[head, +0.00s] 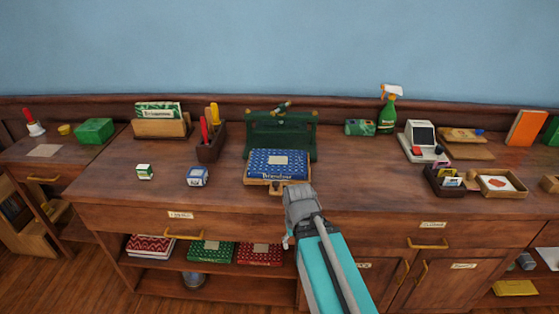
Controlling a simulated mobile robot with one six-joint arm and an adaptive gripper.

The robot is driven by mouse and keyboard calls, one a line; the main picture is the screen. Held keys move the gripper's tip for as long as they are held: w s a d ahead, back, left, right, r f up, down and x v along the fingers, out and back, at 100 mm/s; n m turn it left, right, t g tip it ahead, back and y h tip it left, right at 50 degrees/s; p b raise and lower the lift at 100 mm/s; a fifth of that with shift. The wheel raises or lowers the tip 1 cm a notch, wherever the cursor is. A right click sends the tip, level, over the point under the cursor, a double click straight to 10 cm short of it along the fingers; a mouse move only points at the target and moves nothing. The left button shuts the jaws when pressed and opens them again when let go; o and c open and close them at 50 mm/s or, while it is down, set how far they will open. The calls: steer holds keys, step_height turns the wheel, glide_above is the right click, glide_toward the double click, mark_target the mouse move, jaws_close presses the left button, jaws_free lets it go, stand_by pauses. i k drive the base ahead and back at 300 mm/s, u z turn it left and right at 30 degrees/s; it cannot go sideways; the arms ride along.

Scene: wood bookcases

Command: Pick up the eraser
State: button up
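I cannot tell for sure which thing is the eraser. A small white and green block (145,171) lies on the left part of the wooden counter (110,190). A small white and blue block (198,176) sits to its right, near the front edge. Either could be the eraser, but both are too small to tell. My gripper (301,203) is seen from behind at the counter's front edge, right of both blocks and apart from them. Its fingertips are not clear, so I cannot tell whether it is open or holds anything.
A blue patterned box (277,163) in a wooden tray lies just behind my gripper, before a dark green case (268,133). A pen holder (211,140) stands left. A cash register (421,140) and a dark organizer (446,181) stand right. Counter around the small blocks is clear.

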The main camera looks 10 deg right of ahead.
mark_target(144, 172)
steer(key=k, duration=1.35)
steer(key=u, duration=0.35)
steer(key=i, duration=0.85)
steer(key=u, duration=0.6)
steer(key=i, duration=1)
steer(key=z, duration=0.25)
